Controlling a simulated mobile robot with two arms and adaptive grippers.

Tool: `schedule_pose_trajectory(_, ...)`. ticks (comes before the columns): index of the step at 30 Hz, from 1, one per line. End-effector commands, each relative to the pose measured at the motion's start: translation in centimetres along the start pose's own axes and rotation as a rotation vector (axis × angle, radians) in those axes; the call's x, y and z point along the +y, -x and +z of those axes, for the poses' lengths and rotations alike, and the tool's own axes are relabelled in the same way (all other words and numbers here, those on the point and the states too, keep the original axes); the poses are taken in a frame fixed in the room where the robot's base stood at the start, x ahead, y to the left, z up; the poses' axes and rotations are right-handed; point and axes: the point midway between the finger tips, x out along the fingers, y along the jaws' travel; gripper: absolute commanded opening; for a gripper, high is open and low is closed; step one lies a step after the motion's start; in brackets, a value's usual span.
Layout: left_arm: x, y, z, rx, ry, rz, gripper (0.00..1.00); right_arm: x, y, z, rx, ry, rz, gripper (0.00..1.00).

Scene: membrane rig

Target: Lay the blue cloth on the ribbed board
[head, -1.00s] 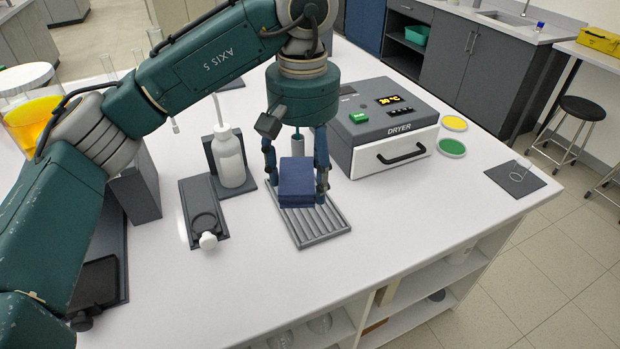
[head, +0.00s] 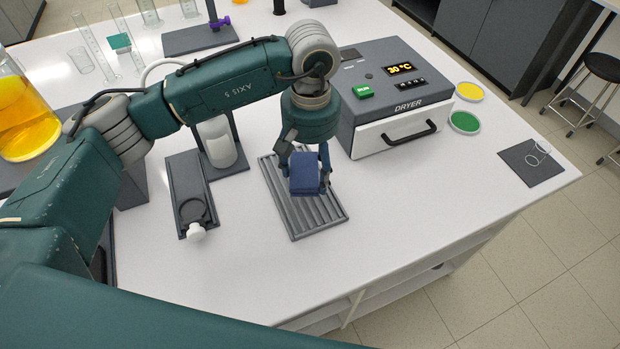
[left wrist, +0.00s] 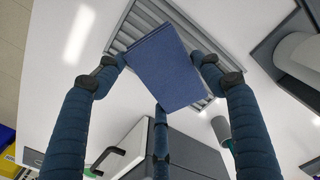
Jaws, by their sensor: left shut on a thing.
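The blue cloth (head: 304,172) is a folded, block-like pad. My left gripper (head: 305,180) is shut on it, with fingers at its sides. The grey ribbed board (head: 318,222) lies on the white bench directly below the cloth. The cloth is over the board's middle to right part, and I cannot tell how small the gap is. In the left wrist view the cloth (left wrist: 165,68) sits between the fingers (left wrist: 166,75) and hides much of the ribbed board (left wrist: 148,16). My right gripper is not in view.
The dryer (head: 395,105) stands just right of the board. A white bottle (head: 217,145) on a dark stand and a dark tray (head: 184,172) are to its left. Yellow (head: 469,91) and green (head: 464,122) dishes lie beyond the dryer. The bench front right of the board is clear.

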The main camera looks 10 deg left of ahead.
Motion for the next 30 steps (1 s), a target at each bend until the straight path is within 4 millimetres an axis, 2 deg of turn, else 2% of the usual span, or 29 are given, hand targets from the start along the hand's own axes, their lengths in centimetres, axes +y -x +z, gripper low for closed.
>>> schedule_pose_trajectory(1, 0.0, -0.7, 0.1, -0.004, 0.0, 0.0, 0.46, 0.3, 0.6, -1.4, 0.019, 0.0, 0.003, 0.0)
schedule_pose_trajectory(3, 0.0, -1.7, 0.1, -0.003, 0.001, 0.0, 0.46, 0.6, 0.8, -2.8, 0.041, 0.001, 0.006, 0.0)
schedule_pose_trajectory(7, 0.0, -2.6, 0.0, 0.0, 0.001, 0.001, 0.46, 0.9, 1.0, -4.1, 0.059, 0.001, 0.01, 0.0)
schedule_pose_trajectory(11, 0.0, -3.8, 0.1, -0.002, 0.0, 0.0, 0.46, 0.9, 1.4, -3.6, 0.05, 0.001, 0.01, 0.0)
schedule_pose_trajectory(15, 0.0, -5.9, 0.1, -0.004, 0.002, -0.001, 0.46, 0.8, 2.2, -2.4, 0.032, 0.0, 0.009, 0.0)
schedule_pose_trajectory(18, 0.1, -6.8, 0.0, 0.0, 0.0, 0.001, 0.46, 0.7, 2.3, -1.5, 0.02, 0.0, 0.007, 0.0)
schedule_pose_trajectory(29, 0.1, -7.3, -0.1, 0.002, 0.0, 0.001, 0.46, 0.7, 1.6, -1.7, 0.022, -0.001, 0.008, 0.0)
schedule_pose_trajectory(30, 0.1, -7.2, -0.1, 0.002, 0.0, 0.001, 0.71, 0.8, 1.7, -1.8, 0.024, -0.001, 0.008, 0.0)
